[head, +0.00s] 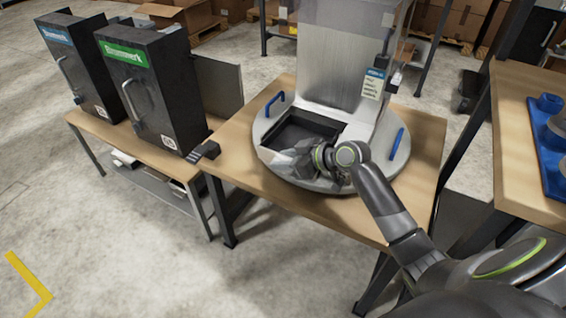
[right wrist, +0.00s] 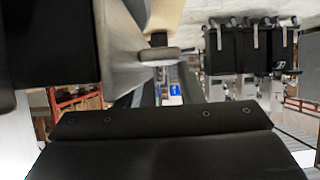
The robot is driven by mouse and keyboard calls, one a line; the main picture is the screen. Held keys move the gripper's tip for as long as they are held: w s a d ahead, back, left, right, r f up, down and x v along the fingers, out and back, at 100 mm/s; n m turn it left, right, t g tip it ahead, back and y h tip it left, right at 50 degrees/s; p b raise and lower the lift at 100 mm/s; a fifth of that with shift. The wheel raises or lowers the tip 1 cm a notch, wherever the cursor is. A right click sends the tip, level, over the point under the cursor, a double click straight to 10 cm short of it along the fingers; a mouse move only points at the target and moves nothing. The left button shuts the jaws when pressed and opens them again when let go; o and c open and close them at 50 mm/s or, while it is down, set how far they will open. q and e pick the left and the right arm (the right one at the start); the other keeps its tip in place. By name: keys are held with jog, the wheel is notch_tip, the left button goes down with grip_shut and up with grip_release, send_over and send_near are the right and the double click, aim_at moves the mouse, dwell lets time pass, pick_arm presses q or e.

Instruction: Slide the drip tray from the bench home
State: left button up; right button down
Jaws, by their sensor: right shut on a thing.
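The dark, shallow rectangular drip tray (head: 298,134) lies at the foot of the tall grey dispenser (head: 335,60), within the round grey base (head: 345,187) on the wooden bench (head: 245,180). My right gripper (head: 296,158) is at the tray's near edge, shut on it; the fingers partly hide that edge. I cannot tell whether the tray is fully seated. In the right wrist view, dark finger parts (right wrist: 165,150) fill the bottom, and the grip itself is unclear. My left gripper is in neither view.
Blue handles (head: 274,103) and (head: 397,143) stand on the round base, left and right. Two dark cabinets (head: 150,85) stand on a lower bench at left. A wooden table with a blue tray (head: 545,150) is at right. The bench's front left is clear.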

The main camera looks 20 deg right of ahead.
jog(key=shift+w+d+b, duration=0.6)
jog(key=shift+w+d, duration=0.15)
jog(key=shift+d, duration=0.2)
jog(key=c, duration=1.4)
grip_release()
jog(key=shift+d, duration=0.1)
jog(key=shift+c, duration=0.2)
jog(key=o, duration=0.5)
jog(key=shift+o, duration=0.2)
jog(key=shift+r, duration=0.1)
